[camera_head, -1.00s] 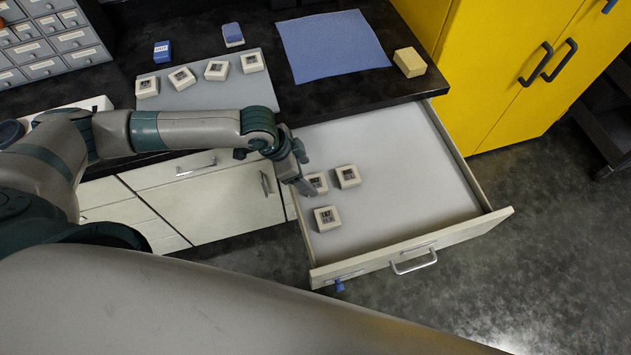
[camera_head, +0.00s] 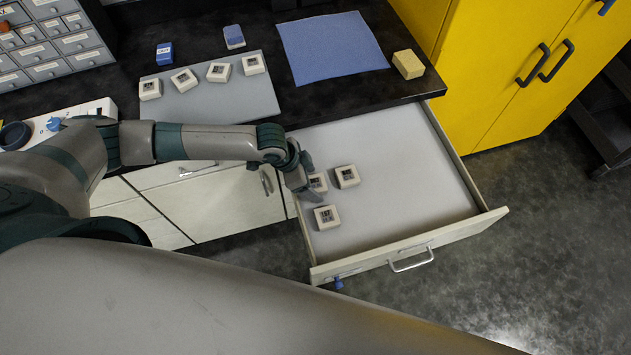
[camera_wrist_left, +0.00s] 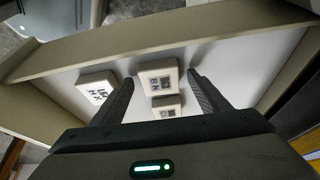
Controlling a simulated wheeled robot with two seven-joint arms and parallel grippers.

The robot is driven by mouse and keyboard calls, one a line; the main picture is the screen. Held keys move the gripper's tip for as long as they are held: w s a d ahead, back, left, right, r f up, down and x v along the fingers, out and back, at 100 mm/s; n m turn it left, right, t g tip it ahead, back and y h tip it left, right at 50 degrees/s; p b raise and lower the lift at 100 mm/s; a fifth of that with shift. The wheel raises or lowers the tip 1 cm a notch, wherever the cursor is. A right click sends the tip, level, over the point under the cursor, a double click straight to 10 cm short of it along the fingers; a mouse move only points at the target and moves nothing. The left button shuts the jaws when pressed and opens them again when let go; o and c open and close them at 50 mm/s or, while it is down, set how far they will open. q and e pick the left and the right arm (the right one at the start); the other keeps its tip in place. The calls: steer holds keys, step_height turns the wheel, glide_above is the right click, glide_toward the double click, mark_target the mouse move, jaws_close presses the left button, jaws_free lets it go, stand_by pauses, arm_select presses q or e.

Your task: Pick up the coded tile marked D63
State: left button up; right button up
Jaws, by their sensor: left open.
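Three pale square coded tiles lie in the open drawer: a front one (camera_head: 326,216), a back right one (camera_head: 347,176) and a back left one (camera_head: 318,182), which my left gripper partly covers. Their printed marks are too small to read, so I cannot tell which is D63. My left gripper (camera_head: 309,190) is open over the drawer's left part, close to the back left tile. In the left wrist view its fingers are spread, with two tiles, a farther one (camera_wrist_left: 158,78) and a nearer one (camera_wrist_left: 166,106), showing between them. A third tile (camera_wrist_left: 97,84) is outside the left finger.
The drawer (camera_head: 420,160) has low walls and free floor on its right. On the dark counter are a grey tray (camera_head: 225,98) with several similar tiles, a blue mat (camera_head: 330,48), a yellow block (camera_head: 408,63) and a blue block (camera_head: 164,53). A yellow cabinet (camera_head: 500,70) stands right.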

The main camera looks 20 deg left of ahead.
mark_target(314, 186)
arm_select(q)
steer(key=shift+f, duration=0.1)
arm_select(e)
steer(key=shift+a, duration=0.1)
stand_by(0.3)
arm_select(q)
steer(key=c, duration=1.2)
steer(key=shift+c, duration=0.2)
arm_select(e)
steer(key=shift+a, duration=0.2)
arm_select(q)
steer(key=shift+w, duration=0.1)
